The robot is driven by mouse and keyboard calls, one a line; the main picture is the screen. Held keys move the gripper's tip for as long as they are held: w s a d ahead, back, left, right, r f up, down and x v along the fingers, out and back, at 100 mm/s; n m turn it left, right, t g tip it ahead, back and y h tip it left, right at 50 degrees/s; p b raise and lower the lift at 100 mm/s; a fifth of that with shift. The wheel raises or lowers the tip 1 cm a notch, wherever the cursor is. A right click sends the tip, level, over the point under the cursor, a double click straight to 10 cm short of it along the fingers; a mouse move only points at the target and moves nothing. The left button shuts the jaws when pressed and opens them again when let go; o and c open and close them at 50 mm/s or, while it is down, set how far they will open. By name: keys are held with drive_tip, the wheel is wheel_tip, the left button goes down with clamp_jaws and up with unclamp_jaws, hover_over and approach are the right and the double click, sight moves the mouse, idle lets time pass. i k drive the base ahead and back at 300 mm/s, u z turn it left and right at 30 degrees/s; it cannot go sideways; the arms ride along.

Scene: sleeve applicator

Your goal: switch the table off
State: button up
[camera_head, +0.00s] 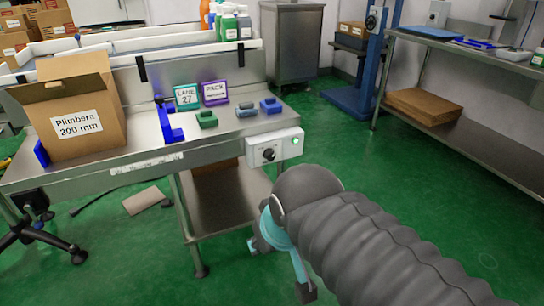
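The steel table (150,166) stands at the left. A white control box (284,147) is fixed to its front right corner. The box has a dark round knob (269,154) on its left part and a lit green lamp (295,140) on its right part. My gripper (282,266) is below and in front of the box, apart from it, over the green floor. My dark ribbed arm hides much of the gripper, so its finger opening is unclear.
An open cardboard box (78,108) labelled "Plimbera 200 mm" stands on the table. Small signs (187,97), a blue bracket (168,122) and green and blue blocks (206,119) are to its right. A shelf bench (480,125) stands at the right.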

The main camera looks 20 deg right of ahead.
sight(270, 154)
drive_tip(key=u, duration=2.6)
drive_tip(key=i, duration=0.85)
drive_tip(key=z, duration=3.25)
